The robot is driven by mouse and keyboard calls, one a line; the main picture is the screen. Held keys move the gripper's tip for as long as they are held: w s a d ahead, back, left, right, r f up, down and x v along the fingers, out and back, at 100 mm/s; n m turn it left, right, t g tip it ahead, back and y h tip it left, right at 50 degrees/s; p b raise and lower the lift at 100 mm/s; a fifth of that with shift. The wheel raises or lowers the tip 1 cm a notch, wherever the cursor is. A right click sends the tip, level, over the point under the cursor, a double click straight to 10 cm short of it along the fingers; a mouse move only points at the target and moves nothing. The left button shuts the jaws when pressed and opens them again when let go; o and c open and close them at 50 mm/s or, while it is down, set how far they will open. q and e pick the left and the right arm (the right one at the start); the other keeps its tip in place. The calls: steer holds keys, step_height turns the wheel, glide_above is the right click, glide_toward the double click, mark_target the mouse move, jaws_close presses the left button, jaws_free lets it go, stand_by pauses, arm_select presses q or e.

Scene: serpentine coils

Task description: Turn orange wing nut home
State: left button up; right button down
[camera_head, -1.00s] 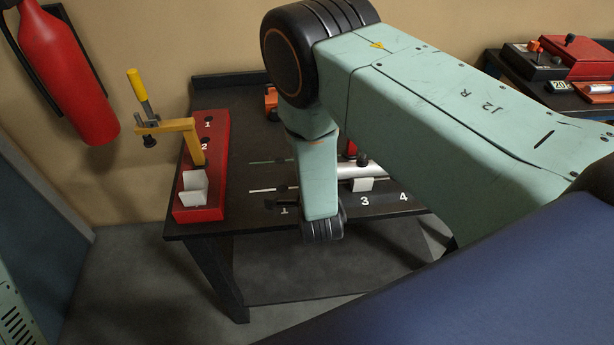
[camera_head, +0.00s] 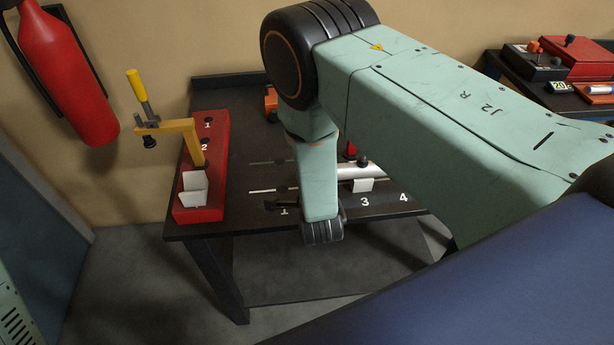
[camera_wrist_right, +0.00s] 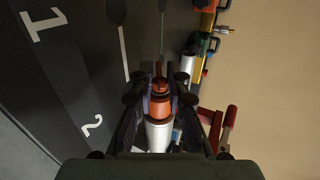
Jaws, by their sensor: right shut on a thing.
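In the right wrist view, the orange wing nut (camera_wrist_right: 158,106) sits between the two dark fingers of my right gripper (camera_wrist_right: 160,86). The fingers are shut on it from both sides. A white-silver cylinder (camera_wrist_right: 158,135) lies in line with the nut, just below it in the picture. The far side of the nut and its thread are hidden. In the head view my right arm covers the nut and the gripper. My left gripper is in neither view.
The dark bench (camera_head: 240,165) carries printed numbers and a silver cylinder (camera_head: 350,171). A red block (camera_head: 213,214) with a yellow-handled clamp (camera_head: 180,127) stands at its left. A red extinguisher (camera_head: 62,75) hangs on the wall. A second bench with red boxes (camera_head: 588,58) is at right.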

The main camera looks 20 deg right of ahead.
steer(key=shift+a, duration=0.1)
steer(key=c, duration=1.3)
jaws_free()
steer(key=shift+s, duration=0.1)
steer(key=v, duration=0.7)
steer(key=shift+s+r, duration=0.1)
steer(key=shift+r, duration=0.1)
steer(key=shift+c, duration=0.3)
